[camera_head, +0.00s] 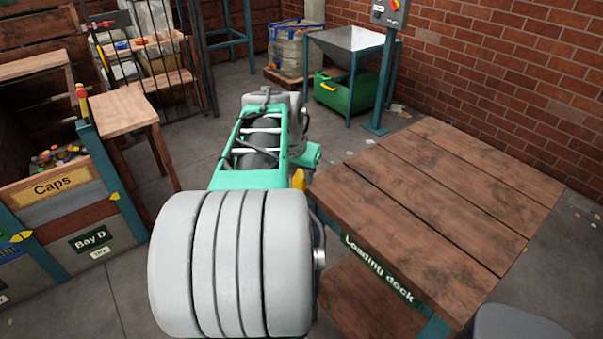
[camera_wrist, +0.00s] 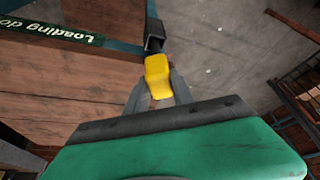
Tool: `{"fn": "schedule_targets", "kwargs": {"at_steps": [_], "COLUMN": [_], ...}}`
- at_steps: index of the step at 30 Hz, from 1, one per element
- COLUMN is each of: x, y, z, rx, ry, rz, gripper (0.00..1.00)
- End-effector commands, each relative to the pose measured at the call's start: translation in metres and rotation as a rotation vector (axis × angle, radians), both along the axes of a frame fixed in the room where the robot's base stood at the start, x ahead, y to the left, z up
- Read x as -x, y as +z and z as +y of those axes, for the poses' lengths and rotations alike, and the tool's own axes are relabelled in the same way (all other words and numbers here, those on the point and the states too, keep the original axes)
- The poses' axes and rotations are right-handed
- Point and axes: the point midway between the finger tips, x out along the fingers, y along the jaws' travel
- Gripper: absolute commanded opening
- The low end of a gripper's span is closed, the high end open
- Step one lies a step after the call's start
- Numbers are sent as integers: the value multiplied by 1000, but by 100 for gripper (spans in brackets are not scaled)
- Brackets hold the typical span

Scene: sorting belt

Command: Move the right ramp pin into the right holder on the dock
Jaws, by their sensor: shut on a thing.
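A yellow ramp pin (camera_wrist: 157,72) is between the two grey fingers of my gripper (camera_wrist: 159,88) in the wrist view, and the fingers are shut on it. A black holder (camera_wrist: 154,40) is mounted at the corner post of the loading dock (camera_wrist: 60,85), right at the pin's far end. I cannot tell whether the pin's end is inside the holder or only against it. In the camera_head view, a bit of yellow (camera_head: 299,179) shows beside the left corner of the dock (camera_head: 450,190); my arm hides most of the gripper and the holder.
The dock's wooden top is bare. A wooden stool (camera_head: 122,110) and a Caps bin (camera_head: 60,190) stand to the left. A metal hopper table (camera_head: 350,40) with a green crate (camera_head: 345,92) stands behind. Open concrete floor lies between them.

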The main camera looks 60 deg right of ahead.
Motion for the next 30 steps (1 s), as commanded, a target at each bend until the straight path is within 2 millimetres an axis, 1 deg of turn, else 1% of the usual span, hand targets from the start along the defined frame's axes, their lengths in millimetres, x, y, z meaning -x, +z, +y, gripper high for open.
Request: {"fn": "schedule_targets", "kwargs": {"at_steps": [30], "x": [0], "y": [-42], "z": [0], "rx": [2], "ry": [-1], "rz": [0], "gripper": [0]}}
